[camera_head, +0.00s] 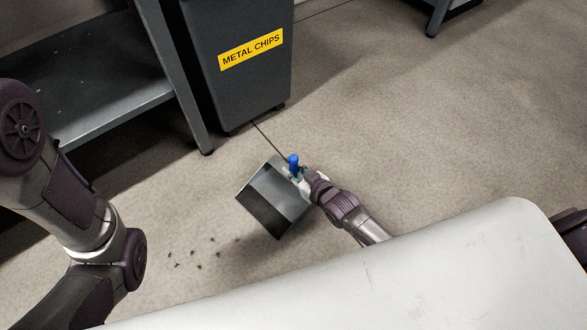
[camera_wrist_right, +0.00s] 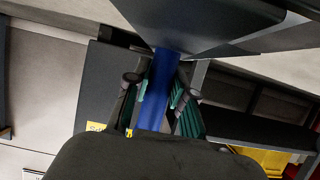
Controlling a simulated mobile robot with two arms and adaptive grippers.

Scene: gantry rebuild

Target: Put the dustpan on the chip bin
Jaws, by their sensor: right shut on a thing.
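The dustpan (camera_head: 272,203) is a dark grey metal pan with a blue handle (camera_head: 293,161). My right gripper (camera_head: 297,172) is shut on the blue handle and holds the pan tilted in front of the chip bin. In the right wrist view the fingers (camera_wrist_right: 158,100) close around the blue handle (camera_wrist_right: 158,88), with the pan (camera_wrist_right: 205,20) beyond it. The chip bin (camera_head: 238,85) is a dark grey bin with a yellow METAL CHIPS label (camera_head: 251,49); its top is out of the head view. My left arm shows at the left, but its gripper is not visible.
Several small metal chips (camera_head: 198,255) lie on the floor left of the dustpan. A grey steel workbench with a lower shelf (camera_head: 80,110) stands left of the bin. Open concrete floor (camera_head: 420,130) lies to the right. My white body panel fills the bottom right.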

